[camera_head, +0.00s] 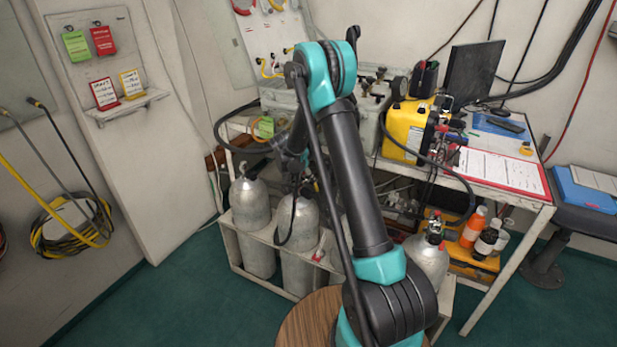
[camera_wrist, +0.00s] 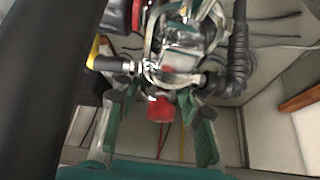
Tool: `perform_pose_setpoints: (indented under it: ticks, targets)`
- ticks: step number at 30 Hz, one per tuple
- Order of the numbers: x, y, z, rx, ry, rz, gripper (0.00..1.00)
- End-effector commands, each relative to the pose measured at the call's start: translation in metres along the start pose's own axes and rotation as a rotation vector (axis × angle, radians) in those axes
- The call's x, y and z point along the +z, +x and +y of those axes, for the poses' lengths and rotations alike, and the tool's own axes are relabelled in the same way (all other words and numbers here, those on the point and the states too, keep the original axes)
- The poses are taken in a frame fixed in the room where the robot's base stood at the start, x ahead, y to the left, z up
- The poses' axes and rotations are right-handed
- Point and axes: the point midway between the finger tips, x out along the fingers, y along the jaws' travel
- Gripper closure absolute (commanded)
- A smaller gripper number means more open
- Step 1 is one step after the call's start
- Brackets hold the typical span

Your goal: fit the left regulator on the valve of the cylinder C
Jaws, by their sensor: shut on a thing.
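In the wrist view, my gripper (camera_wrist: 158,95) has its two green fingers on either side of a metal regulator (camera_wrist: 180,48), and is shut on it. A ribbed black hose sleeve is at the regulator's right, and a red part (camera_wrist: 158,108) shows between the fingers. In the head view, my gripper (camera_head: 293,168) is small and dark above the second cylinder from the left (camera_head: 298,235), and a black hose hangs there. The leftmost cylinder (camera_head: 250,215) has a bare-looking valve on top. Cylinder letters are unreadable, and whether the regulator touches a valve cannot be told.
A white rack (camera_head: 270,283) holds the cylinders, and my arm hides part of it. Another cylinder (camera_head: 430,262) with a fitting on top stands at the right. Behind is a workbench with a yellow case (camera_head: 405,130) and a clipboard (camera_head: 500,170). Floor at left is clear.

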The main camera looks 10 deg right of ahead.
Motion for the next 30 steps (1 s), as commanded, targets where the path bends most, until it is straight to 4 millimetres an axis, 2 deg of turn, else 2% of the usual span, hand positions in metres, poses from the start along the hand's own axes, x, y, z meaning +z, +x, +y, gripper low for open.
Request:
perform_pose_setpoints:
  ticks: [5,6,11,19,23,26,30]
  targets:
    - [0.001,0.002,0.000,0.000,0.000,0.000,1.00]
    - [0.001,0.002,0.000,0.000,0.000,0.000,0.60]
    - [0.001,0.002,0.000,0.000,0.000,0.000,0.40]
    - [0.001,0.002,0.000,0.000,0.000,0.000,0.39]
    - [0.001,-0.004,0.000,0.000,-0.001,0.000,0.39]
    - [0.001,-0.017,0.000,-0.001,-0.001,0.000,0.39]
    - [0.002,-0.045,0.000,0.000,-0.002,0.000,0.39]
